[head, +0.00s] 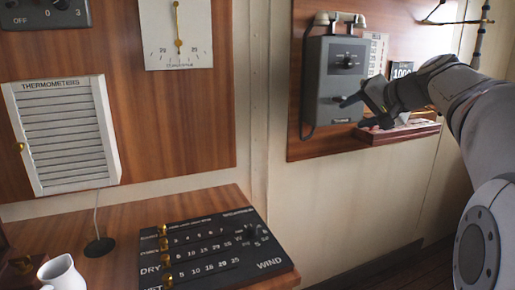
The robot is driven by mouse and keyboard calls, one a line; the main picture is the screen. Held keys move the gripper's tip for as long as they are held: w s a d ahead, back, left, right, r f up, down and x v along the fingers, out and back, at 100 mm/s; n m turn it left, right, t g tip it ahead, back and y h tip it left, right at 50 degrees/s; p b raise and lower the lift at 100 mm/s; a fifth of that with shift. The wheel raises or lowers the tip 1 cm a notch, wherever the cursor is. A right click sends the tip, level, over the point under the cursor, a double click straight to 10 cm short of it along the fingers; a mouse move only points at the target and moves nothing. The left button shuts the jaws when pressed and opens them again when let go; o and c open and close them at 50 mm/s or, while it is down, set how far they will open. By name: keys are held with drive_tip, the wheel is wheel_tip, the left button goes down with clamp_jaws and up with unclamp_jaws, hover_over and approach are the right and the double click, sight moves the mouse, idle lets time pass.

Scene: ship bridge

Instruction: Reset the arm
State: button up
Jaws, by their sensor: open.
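My gripper (352,112) is at the end of my grey arm, which reaches in from the right edge. The gripper is open and points left, in front of the lower part of a grey wall telephone (338,55). Nothing shows between its fingers. I cannot tell whether it touches the telephone or the small wooden shelf (415,131) just below. Part of the telephone's lower right and part of the shelf are hidden behind the gripper.
A wooden desk (215,200) at lower left bears a black panel (215,247) with brass sliders and a white jug (62,274). A louvred thermometers box (65,135) hangs on the wood wall. A beige wall (330,205) stands bare below the telephone board.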

drive_tip(key=s+a+f+n+g+h+p, duration=0.1)
drive_tip(key=s+a+f+g+p, duration=0.2)
drive_tip(key=s+f, duration=0.3)
drive_tip(key=s+a+f+n+g+h+p, duration=0.2)
drive_tip(key=s+f+p, duration=0.3)
drive_tip(key=s, duration=0.8)
drive_tip(key=s+a+f+n+g+h+p, duration=0.2)
drive_tip(key=s+a+f+g+p, duration=0.1)
drive_tip(key=s+f, duration=0.4)
drive_tip(key=s+a+p, duration=0.1)
drive_tip(key=s, duration=0.2)
drive_tip(key=shift+s+f+g, duration=0.15)
drive_tip(key=shift+f+g, duration=0.15)
drive_tip(key=shift+f, duration=0.05)
drive_tip(key=shift+d, duration=0.1)
